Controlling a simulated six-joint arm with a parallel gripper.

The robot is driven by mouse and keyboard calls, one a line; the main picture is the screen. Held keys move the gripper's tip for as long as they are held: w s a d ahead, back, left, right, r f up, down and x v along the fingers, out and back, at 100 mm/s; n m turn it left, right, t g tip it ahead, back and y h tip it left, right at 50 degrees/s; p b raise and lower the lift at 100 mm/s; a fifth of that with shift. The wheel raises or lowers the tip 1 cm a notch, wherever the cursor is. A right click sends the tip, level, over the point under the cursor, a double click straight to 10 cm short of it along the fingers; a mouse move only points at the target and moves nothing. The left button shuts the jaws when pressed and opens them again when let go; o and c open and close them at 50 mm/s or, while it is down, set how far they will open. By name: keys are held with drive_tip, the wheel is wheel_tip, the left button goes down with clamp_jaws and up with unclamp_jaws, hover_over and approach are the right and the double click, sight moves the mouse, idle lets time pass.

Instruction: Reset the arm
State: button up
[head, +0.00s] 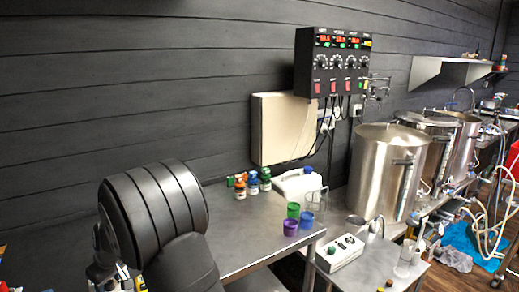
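My arm, with thick black ribbed links, fills the lower left of the head view. Metal and dark parts at my arm's end (103,268) show low beside the black link, partly hidden by it and cut by the bottom edge. I cannot make out fingertips there, or whether anything is held. The arm is bent, its large rounded joint standing in front of the left part of the steel table (245,243).
The table holds small bottles (252,183), green, blue and purple cups (292,222), and a white container (298,184). Steel kettles (385,175) stand right. A control panel (335,62) hangs on the dark wall.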

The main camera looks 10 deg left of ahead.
drive_tip(key=shift+m, duration=0.6)
idle(0.4)
drive_tip(key=shift+w+n+g, duration=0.1)
drive_tip(key=shift+n+g, duration=0.2)
drive_tip(key=shift+n, duration=1.1)
drive_tip(key=shift+n+g, duration=0.8)
drive_tip(key=shift+n, duration=1.3)
